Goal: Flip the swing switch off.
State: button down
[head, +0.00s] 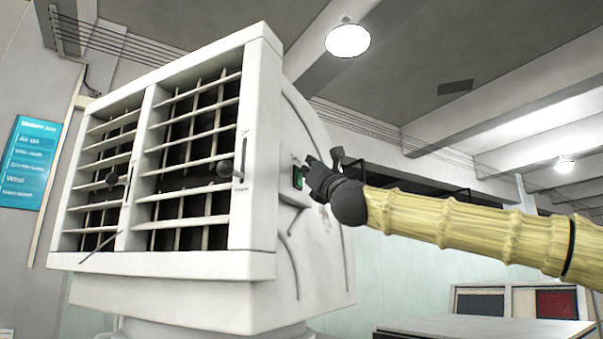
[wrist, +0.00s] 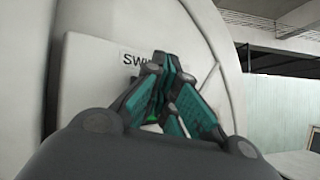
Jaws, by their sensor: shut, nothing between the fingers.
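A white fan unit (head: 262,160) with slatted louvres fills the left half of the head view. Its right side carries a small green-lit switch (head: 298,178). My gripper (head: 312,170) is shut and empty, its tips at or just in front of the panel beside the switch. In the wrist view the fingers (wrist: 165,65) come together over a label (wrist: 132,58) that reads "SWI", the rest hidden. A bit of green (wrist: 151,118) shows between the fingers. I cannot tell whether the fingertips touch the switch.
A blue sign (head: 30,163) hangs on the wall at left. A grey table or cabinet top (head: 480,328) is at lower right. The space right of the unit holds my arm.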

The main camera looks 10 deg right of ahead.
dwell(0.4)
jog(key=shift+s+d+b, duration=0.45)
jog(key=shift+d+b, duration=0.15)
jog(key=shift+d, duration=0.05)
jog(key=shift+f, duration=0.1)
jog(key=shift+y, duration=0.3)
jog(key=shift+s+d+f+b, duration=0.15)
jog(key=shift+s+d+b, duration=0.5)
jog(key=shift+s+d, duration=0.25)
jog(key=shift+s+d+f+b, duration=0.15)
jog(key=shift+s+d+b, duration=0.5)
jog(key=shift+d, duration=0.35)
